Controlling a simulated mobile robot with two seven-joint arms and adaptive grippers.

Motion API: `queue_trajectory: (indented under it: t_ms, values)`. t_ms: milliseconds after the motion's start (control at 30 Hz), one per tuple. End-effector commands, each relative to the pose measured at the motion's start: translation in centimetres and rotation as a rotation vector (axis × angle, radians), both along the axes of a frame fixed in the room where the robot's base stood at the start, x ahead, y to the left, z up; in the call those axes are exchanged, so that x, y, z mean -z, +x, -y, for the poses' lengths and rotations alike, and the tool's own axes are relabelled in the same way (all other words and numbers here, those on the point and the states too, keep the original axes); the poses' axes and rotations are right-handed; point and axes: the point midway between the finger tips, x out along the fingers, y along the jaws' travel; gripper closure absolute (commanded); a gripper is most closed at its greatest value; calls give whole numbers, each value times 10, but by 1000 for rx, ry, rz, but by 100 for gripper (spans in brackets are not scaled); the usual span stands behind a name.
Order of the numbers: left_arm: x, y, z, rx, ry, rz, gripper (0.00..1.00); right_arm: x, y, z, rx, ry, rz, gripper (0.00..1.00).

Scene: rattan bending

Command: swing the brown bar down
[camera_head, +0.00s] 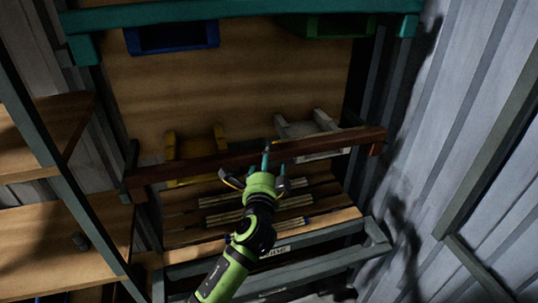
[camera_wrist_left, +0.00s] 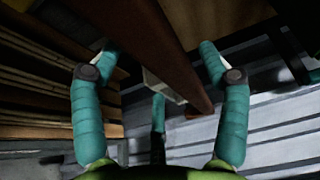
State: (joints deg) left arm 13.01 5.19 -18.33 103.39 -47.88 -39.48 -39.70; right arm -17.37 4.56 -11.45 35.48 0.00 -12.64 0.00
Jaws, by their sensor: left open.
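The brown bar (camera_head: 200,167) spans the front of the rack in the head view, nearly level, its right end a little higher in the picture. My left gripper (camera_head: 262,172) is at the middle of the bar, reaching from below. In the left wrist view the bar (camera_wrist_left: 170,50) runs between the spread teal fingers of my left gripper (camera_wrist_left: 160,66). The fingers are open, with one on each side of the bar and a third below in the picture. I cannot tell whether any finger touches the bar. My right gripper is not in view.
Behind the bar are a yellow holder (camera_head: 171,146) and a grey-white holder (camera_head: 282,127). Long thin rods lie on the shelf below. A teal beam (camera_head: 240,8) crosses above, with blue (camera_head: 170,38) and green bins. Wooden shelves stand left; a corrugated wall (camera_head: 450,130) is right.

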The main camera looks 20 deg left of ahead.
Motion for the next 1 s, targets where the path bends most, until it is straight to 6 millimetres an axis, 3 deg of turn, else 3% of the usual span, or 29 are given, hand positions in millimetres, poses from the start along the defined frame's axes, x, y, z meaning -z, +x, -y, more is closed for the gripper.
queue_trajectory:
  t_ms: [200, 567, 767, 1000]
  values:
    - [0, 26, -5, 1, -2, -1, 25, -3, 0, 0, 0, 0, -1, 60]
    - [1, 32, -6, 1, -4, -1, 25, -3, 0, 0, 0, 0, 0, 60]
    - [1, 31, -6, 1, -4, -1, 100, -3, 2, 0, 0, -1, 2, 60]
    - [2, 32, -7, 1, -2, 2, 100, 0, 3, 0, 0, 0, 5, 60]
